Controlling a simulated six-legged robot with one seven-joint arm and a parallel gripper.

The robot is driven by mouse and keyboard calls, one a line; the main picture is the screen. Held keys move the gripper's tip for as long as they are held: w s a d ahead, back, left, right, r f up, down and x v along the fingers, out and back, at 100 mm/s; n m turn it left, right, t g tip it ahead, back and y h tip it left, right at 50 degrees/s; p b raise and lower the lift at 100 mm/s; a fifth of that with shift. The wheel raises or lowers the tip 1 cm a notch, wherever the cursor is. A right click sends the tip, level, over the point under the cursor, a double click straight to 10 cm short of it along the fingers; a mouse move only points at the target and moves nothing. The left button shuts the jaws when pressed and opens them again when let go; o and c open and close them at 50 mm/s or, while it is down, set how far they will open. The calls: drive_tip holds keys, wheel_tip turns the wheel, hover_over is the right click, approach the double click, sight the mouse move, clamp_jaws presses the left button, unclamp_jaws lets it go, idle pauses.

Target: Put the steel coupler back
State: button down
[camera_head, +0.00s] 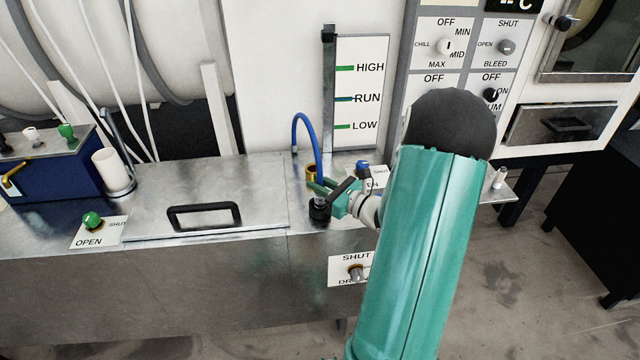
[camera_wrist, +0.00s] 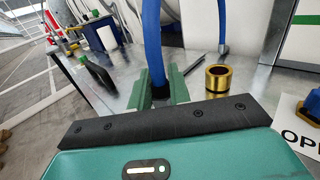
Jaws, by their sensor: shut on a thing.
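My gripper (camera_head: 322,188) is shut on the steel coupler (camera_head: 319,209) at the end of the blue hose (camera_head: 304,122). The coupler looks dark and hangs below the green fingers, over the metal bench top; I cannot tell if it touches the top. In the wrist view, the hose (camera_wrist: 152,40) runs down between the fingers (camera_wrist: 160,88), which mostly hide the coupler. A brass socket (camera_wrist: 217,79) stands on the bench to the right of the fingers in the wrist view, apart from them. In the head view the socket (camera_head: 310,171) is just behind the gripper, partly hidden.
A lid with a black handle (camera_head: 204,214) lies left of the gripper. A blue box (camera_head: 48,165) and white cup (camera_head: 112,170) stand farther left. A level gauge (camera_head: 358,92) rises behind. A blue-handled valve (camera_head: 363,167) is close on the right, beside a label.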

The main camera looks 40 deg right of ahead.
drive_tip(key=c, duration=1.3)
unclamp_jaws()
drive_tip(key=shift+r, duration=0.15)
drive_tip(key=s+d, duration=0.2)
drive_tip(key=s, duration=1)
drive_tip(key=w+a+r+n+g+y, duration=0.1)
drive_tip(key=a+r+n+g+y, duration=0.2)
drive_tip(key=a+n+g, duration=0.55)
drive_tip(key=w+a+r+n+g+y, duration=0.1)
drive_tip(key=a+r+n+g+y, duration=0.25)
drive_tip(key=a+n, duration=0.95)
drive_tip(key=s+a+r+n+h, duration=0.3)
drive_tip(key=a+r+n+h, duration=0.1)
drive_tip(key=a+n+h, duration=0.1)
drive_tip(key=s+a+r+n+h, duration=0.3)
drive_tip(key=a+n+h, duration=0.2)
drive_tip(key=a+n, duration=0.1)
drive_tip(key=shift+s+a+r+n, duration=0.3)
drive_tip(key=shift+s+r+n, duration=0.05)
drive_tip(key=shift+n, duration=0.3)
